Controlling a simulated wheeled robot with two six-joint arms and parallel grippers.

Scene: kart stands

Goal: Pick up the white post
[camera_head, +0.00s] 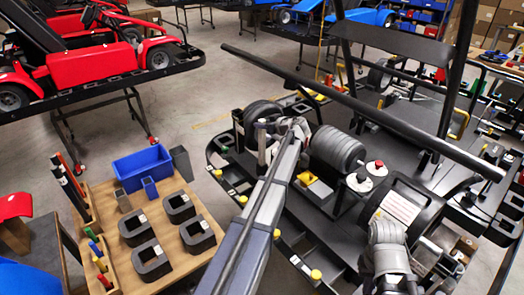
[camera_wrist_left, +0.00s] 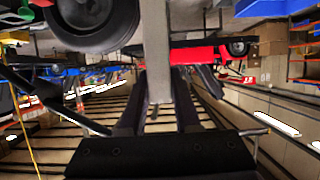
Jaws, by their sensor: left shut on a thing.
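The white post (camera_head: 262,143) stands upright among the dark kart parts near the middle of the head view. In the left wrist view the pale post (camera_wrist_left: 157,50) runs down between the two dark fingers. My left gripper (camera_wrist_left: 158,115) is shut on it. In the head view my left arm comes up from the bottom, and its gripper (camera_head: 272,141) is at the post, partly hidden by the wrist. My right gripper (camera_head: 387,284) is low at the right of the head view, and its fingers cannot be made out.
A black kart chassis with a dark bar (camera_head: 330,92) and a grey cylinder (camera_head: 337,149) surrounds the post. A wooden board (camera_head: 190,262) with a blue bin (camera_head: 142,167) is at the left. A red kart (camera_head: 90,62) stands behind. Open floor lies between them.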

